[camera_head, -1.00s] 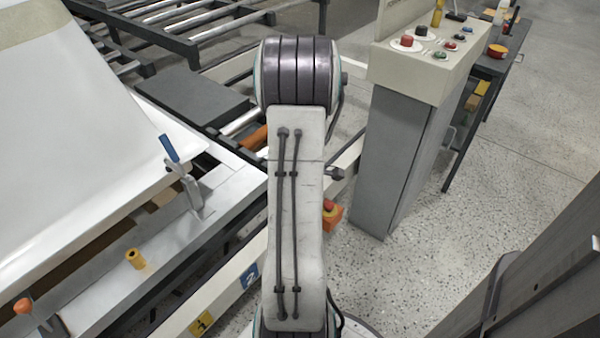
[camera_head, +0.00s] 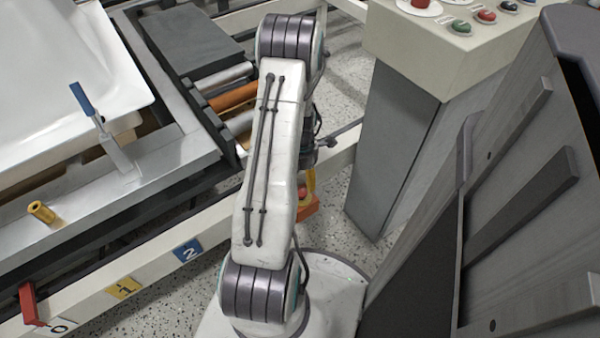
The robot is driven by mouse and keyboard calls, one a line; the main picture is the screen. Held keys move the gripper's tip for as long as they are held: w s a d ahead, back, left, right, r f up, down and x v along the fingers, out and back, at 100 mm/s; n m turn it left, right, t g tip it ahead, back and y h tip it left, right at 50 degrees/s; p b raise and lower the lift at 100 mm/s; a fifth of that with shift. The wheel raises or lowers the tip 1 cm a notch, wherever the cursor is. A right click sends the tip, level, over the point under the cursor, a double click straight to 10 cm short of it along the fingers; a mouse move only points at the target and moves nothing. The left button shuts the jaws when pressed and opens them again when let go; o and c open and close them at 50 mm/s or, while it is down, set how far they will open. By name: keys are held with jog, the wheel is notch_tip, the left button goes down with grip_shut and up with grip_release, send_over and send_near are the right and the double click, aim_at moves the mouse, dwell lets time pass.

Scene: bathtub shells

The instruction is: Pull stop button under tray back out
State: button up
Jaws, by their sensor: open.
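The stop button (camera_head: 302,192) is a small red knob on an orange box (camera_head: 307,208) low on the side of the pale frame rail, just right of my arm. My arm hides part of both. My gripper (camera_head: 309,181) hangs down behind the arm. Only a yellow finger-like part shows, right at the red knob. It is open; whether it touches the knob cannot be told. The white tray or tub shell (camera_head: 60,90) lies at the upper left on the metal frame.
A grey console (camera_head: 405,140) with several buttons on top stands right of my arm. A large dark panelled structure (camera_head: 530,200) fills the right side. Speckled floor is narrow between.

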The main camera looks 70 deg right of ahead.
jog(key=shift+f+b, duration=2.8)
jog(key=shift+f, duration=1.05)
jog(key=shift+c, duration=0.3)
jog(key=c, duration=1.1)
jog(key=shift+c, duration=0.2)
jog(key=shift+r, duration=0.45)
jog(key=o, duration=1.2)
jog(key=shift+r, duration=0.1)
